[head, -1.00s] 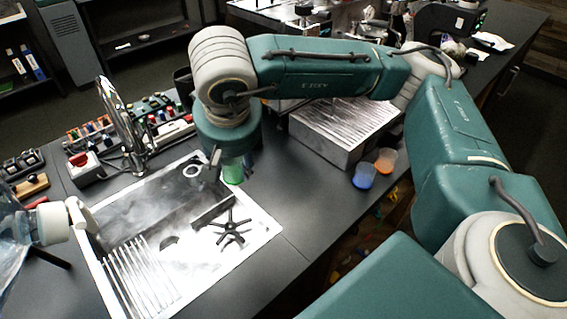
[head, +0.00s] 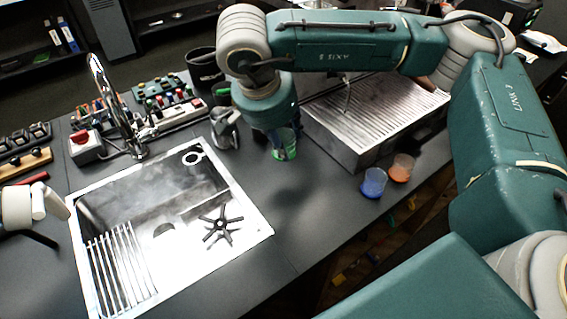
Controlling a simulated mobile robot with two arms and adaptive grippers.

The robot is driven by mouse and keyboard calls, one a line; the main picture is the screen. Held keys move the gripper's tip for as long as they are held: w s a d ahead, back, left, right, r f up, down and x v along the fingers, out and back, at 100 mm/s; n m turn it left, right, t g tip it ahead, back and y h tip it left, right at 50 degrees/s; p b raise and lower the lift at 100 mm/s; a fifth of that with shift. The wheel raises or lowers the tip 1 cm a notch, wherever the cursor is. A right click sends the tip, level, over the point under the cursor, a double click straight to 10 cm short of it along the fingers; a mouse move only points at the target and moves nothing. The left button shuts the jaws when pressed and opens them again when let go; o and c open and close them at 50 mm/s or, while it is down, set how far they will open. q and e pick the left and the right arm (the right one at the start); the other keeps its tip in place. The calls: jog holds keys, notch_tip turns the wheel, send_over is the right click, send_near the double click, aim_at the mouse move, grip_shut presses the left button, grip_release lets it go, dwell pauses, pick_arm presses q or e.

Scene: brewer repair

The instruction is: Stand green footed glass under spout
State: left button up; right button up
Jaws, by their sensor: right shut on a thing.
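The green glass (head: 285,150) is in my right gripper (head: 281,132), which is shut on it and points down. The glass looks upright. It is just left of the silver box with a ribbed top (head: 345,148), over the dark counter. I cannot tell whether its base touches the counter. The gripper hides its upper part. A curved chrome faucet (head: 113,95) stands behind the sink at the left. I cannot tell which spout is the task's one.
Blue (head: 373,183) and orange (head: 401,168) cups stand near the counter's front edge. The sink (head: 255,215) holds a black star-shaped part (head: 221,226). A metal vessel (head: 225,128) and a dark bin (head: 205,68) are left of my gripper. Bare counter (head: 300,215) lies in front.

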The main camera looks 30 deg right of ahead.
notch_tip(320, 180, down, 5)
jog(key=shift+r+p, duration=0.1)
jog(key=shift+p, duration=0.2)
notch_tip(320, 180, down, 4)
jog(key=shift+f+p, duration=0.1)
jog(key=shift+p, duration=0.4)
jog(key=shift+f, duration=0.2)
pick_arm(q)
jog(key=shift+d+r, duration=0.55)
jog(key=shift+r, duration=0.25)
pick_arm(e)
jog(key=o, duration=1.3)
